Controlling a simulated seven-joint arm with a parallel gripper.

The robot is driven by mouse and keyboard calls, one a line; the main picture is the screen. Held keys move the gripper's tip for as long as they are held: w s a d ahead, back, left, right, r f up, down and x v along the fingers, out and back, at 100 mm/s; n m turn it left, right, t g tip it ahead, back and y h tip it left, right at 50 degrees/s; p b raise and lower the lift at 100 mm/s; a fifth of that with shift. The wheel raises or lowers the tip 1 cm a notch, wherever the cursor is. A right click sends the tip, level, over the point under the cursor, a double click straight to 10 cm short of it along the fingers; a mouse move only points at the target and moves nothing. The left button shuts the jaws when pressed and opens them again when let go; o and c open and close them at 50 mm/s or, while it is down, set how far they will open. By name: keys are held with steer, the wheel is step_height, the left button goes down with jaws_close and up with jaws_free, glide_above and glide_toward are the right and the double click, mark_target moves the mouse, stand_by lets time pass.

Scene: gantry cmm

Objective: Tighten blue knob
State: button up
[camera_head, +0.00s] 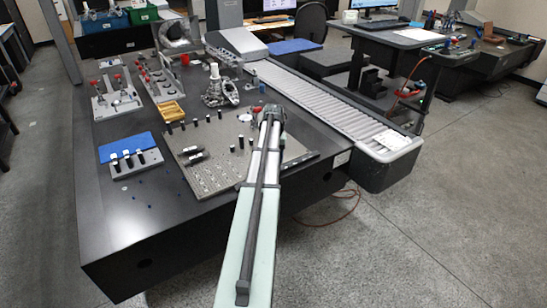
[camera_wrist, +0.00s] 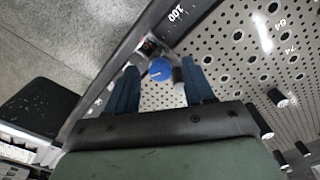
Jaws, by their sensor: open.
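The blue knob (camera_wrist: 160,69) shows in the wrist view as a round blue cap with a small white mark, at the edge of a perforated metal plate (camera_wrist: 235,60). My gripper (camera_wrist: 159,72) is open, with its two blue fingers on either side of the knob. I see gaps between the fingers and the knob; how far the tips reach along it I cannot tell. In the head view my arm ends over the right part of the plate (camera_head: 207,178), and the knob cannot be made out there.
Dark cylindrical posts (camera_wrist: 277,97) stand on the plate to the right in the wrist view. In the head view, a blue block (camera_head: 126,146), a yellow tray (camera_head: 171,111) and metal fixtures (camera_head: 115,97) sit on the black table (camera_head: 110,225). A roller conveyor (camera_head: 320,100) runs along the right.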

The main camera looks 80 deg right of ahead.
step_height(320, 180, up, 14)
stand_by(0.6)
steer(key=shift+w+f, duration=0.1)
steer(key=shift+f, duration=0.05)
stand_by(0.4)
